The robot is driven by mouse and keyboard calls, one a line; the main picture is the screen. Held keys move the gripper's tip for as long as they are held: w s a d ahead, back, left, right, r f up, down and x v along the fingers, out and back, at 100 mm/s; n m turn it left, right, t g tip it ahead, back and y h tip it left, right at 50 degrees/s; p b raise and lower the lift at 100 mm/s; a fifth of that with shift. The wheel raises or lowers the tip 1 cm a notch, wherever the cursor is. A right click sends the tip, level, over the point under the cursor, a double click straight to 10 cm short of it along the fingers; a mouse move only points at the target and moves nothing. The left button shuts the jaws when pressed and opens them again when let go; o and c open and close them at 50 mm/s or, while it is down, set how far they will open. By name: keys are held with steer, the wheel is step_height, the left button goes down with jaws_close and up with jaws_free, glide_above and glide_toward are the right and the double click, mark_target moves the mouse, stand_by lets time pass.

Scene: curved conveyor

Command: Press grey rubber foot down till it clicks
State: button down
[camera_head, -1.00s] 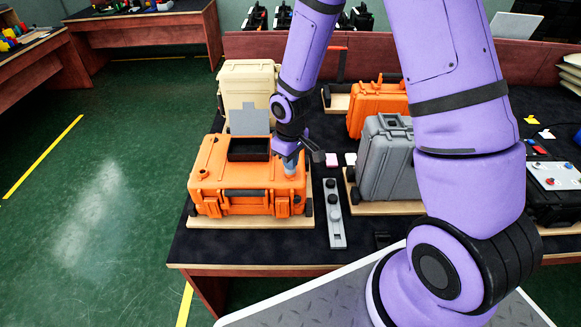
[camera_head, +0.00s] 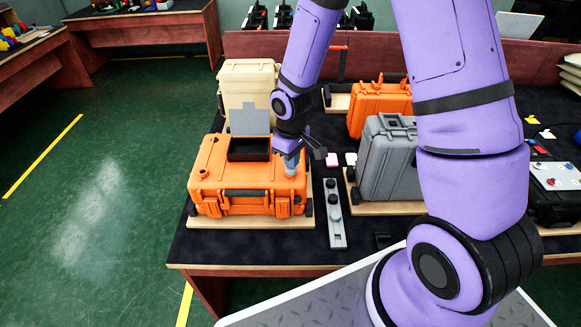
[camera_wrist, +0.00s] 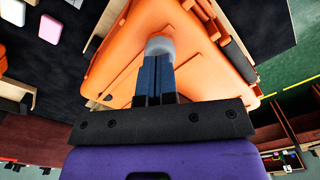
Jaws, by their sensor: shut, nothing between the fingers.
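The grey rubber foot (camera_wrist: 158,46) shows in the wrist view as a round pale grey piece on the orange case. It also shows in the head view (camera_head: 291,168) at the case's right end. My gripper (camera_wrist: 157,62) is shut, with its fingertips pointing at the foot and seeming to touch it. It holds nothing. The fingertips hide part of the foot, so I cannot tell how deep it sits. The orange case (camera_head: 232,189) lies flat on a wooden board.
A grey strip with black knobs (camera_head: 335,214) lies right of the case. A grey case (camera_head: 387,165) and another orange case (camera_head: 375,103) stand further right. A beige case (camera_head: 247,85) stands behind. An open black box with a grey panel (camera_head: 249,148) sits on the orange case.

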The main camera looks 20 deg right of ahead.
steer(key=shift+w+r, duration=0.2)
steer(key=shift+r, duration=2.1)
steer(key=shift+r, duration=0.2)
steer(key=s+d+r+m+t, duration=0.25)
steer(key=s+r, duration=0.45)
steer(key=r, duration=0.6)
steer(key=s+d+r+m+t, duration=0.25)
steer(key=s+r, duration=0.35)
steer(key=r, duration=0.6)
steer(key=s+d+r+m, duration=0.1)
steer(key=s+r, duration=0.3)
steer(key=s, duration=0.6)
steer(key=shift+d+r, duration=0.4)
